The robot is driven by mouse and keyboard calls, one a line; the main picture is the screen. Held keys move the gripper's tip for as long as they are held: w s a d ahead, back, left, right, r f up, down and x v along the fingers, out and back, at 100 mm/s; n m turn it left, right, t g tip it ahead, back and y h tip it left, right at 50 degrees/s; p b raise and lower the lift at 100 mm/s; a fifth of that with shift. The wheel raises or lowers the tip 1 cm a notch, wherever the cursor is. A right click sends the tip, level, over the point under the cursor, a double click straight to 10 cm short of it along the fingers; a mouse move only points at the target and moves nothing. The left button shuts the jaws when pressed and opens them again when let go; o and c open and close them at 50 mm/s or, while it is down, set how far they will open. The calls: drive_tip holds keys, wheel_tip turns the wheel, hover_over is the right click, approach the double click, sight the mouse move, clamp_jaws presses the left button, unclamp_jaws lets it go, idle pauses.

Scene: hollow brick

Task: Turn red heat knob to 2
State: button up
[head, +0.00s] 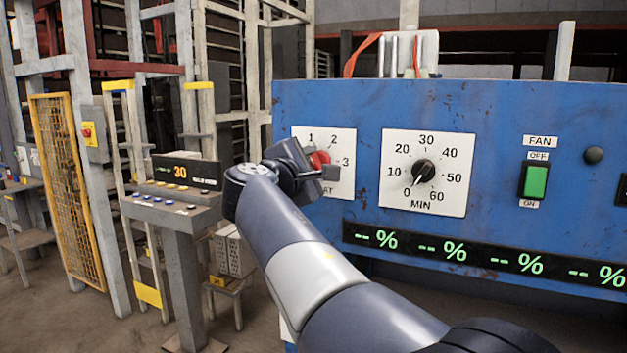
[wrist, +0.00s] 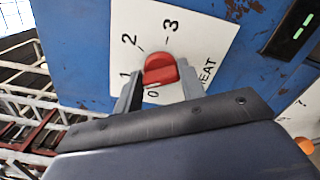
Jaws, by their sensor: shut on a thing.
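The red heat knob (head: 319,158) sits on a white dial plate (head: 345,140) on the blue panel's left part. The head view shows marks 1, 2 and 3; my gripper (head: 312,172) covers the plate's lower left. In the wrist view, the knob (wrist: 160,68) lies between the two fingers of my gripper (wrist: 158,82), which is shut on it. The marks 0, 1, 2 and 3 and the word HEAT show around the knob there. I cannot tell which mark the knob points to.
Right of the heat dial is a black minute knob (head: 423,172), pointing near 0. Further right is a green fan switch (head: 536,181). A percent display (head: 445,250) runs below. A grey button console (head: 172,205) stands to the left.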

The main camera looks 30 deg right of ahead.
drive_tip(key=m+b, duration=0.1)
drive_tip(key=m, duration=0.1)
drive_tip(key=m+b, duration=0.4)
drive_tip(key=shift+f+m, duration=0.3)
drive_tip(key=m+b, duration=0.3)
drive_tip(key=m, duration=0.2)
drive_tip(key=shift+b, duration=0.35)
drive_tip(key=shift+r, duration=0.1)
drive_tip(key=o, duration=1)
drive_tip(key=v, duration=1)
drive_tip(key=shift+s+a+b, duration=0.3)
drive_tip(key=shift+b, duration=0.15)
